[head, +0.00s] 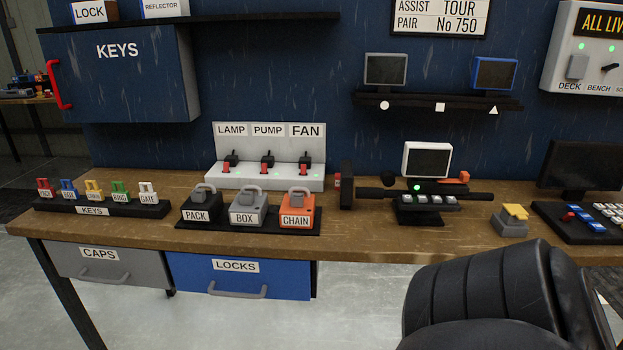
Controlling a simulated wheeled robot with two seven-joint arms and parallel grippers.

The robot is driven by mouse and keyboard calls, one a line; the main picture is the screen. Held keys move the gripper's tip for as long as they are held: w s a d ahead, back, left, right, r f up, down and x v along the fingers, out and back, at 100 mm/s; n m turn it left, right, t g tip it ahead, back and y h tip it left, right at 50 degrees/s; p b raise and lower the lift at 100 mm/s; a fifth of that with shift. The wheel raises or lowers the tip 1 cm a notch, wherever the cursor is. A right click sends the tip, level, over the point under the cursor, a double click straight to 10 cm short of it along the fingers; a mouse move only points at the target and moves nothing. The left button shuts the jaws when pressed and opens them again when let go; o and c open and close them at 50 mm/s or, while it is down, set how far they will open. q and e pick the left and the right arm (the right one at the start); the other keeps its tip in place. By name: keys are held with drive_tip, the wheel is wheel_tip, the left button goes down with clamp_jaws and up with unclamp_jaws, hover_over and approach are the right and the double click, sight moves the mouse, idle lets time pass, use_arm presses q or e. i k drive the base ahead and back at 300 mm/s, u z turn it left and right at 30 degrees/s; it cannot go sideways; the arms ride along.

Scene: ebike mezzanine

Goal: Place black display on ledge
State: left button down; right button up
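The ledge (425,101) is a narrow black shelf on the blue wall, marked with a white circle, a square and a triangle. The ledge above the square is bare. A white-framed display (427,160) is at the bench, behind a black stand with a lit green light. A larger black monitor (580,167) is at the right bench edge. Neither of my grippers is in view.
The wooden bench (350,234) holds several padlocks on a black tray (249,241), a key rack (100,208), a switch panel (266,174) and a yellow-topped grey block (511,220). A black padded chair (490,295) fills the lower right, before the bench. Floor is free at lower left.

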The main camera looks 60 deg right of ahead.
sight(426, 93)
drive_tip(key=i, duration=0.65)
drive_tip(key=z, duration=0.95)
